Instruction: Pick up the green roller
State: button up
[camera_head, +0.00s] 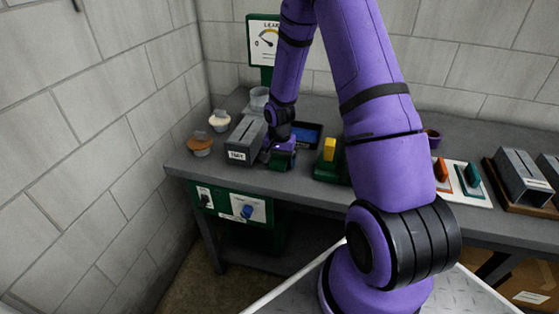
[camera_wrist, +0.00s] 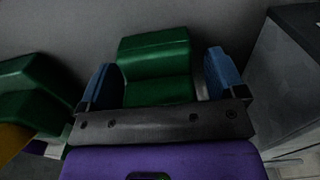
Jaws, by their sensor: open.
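A green stepped block (camera_wrist: 155,52) shows in the wrist view between the two blue fingers of my gripper (camera_wrist: 160,82). The fingers stand apart, one on either side of it. In the head view my gripper (camera_head: 277,154) is low at the bench, just right of the grey labelled box, with the green piece (camera_head: 285,160) under it and mostly hidden. I cannot tell from its shape whether it is the roller. Another green long piece (camera_head: 472,174) lies on a white board at the right, beside an orange one (camera_head: 441,169).
The grey box (camera_head: 245,142) stands close left of my gripper. A green stand with a yellow block (camera_head: 329,150) is close right, and a blue-black tray (camera_head: 306,135) is behind. Two cups (camera_head: 200,146) (camera_head: 220,122) stand at the left. Grey boxes (camera_head: 523,180) stand far right.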

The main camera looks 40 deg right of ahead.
jog(key=c, duration=1.1)
jog(key=shift+c, duration=0.2)
jog(key=shift+r, duration=0.2)
